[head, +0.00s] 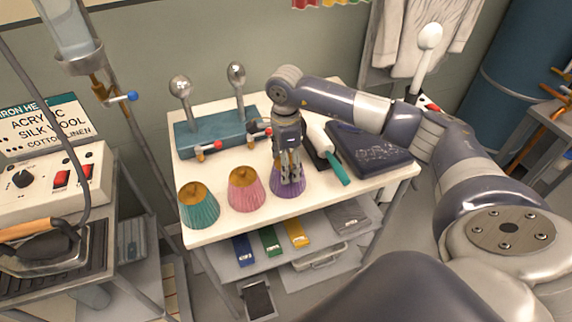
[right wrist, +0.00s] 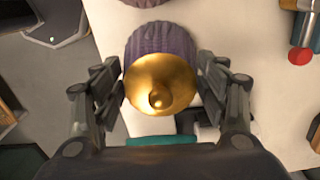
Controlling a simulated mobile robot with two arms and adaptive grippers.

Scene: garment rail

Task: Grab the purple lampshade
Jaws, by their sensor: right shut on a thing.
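The purple lampshade (head: 289,184) is at the front of the white table top, right of the pink lampshade (head: 245,190) and the teal lampshade (head: 199,207). My right gripper (head: 291,178) reaches down over it from above. In the right wrist view the purple lampshade (right wrist: 162,45) shows its gold top (right wrist: 160,82) between the two fingers of my right gripper (right wrist: 161,85), which is shut on it. I cannot tell whether its base still touches the table. My left gripper is not in view.
A teal-handled tool (head: 333,166) and a dark padded board (head: 369,148) lie right of the lampshade. Behind stands a blue-grey block with two metal balls (head: 222,135). The white table top (head: 225,229) is bare along its front edge. An iron (head: 52,250) is at left.

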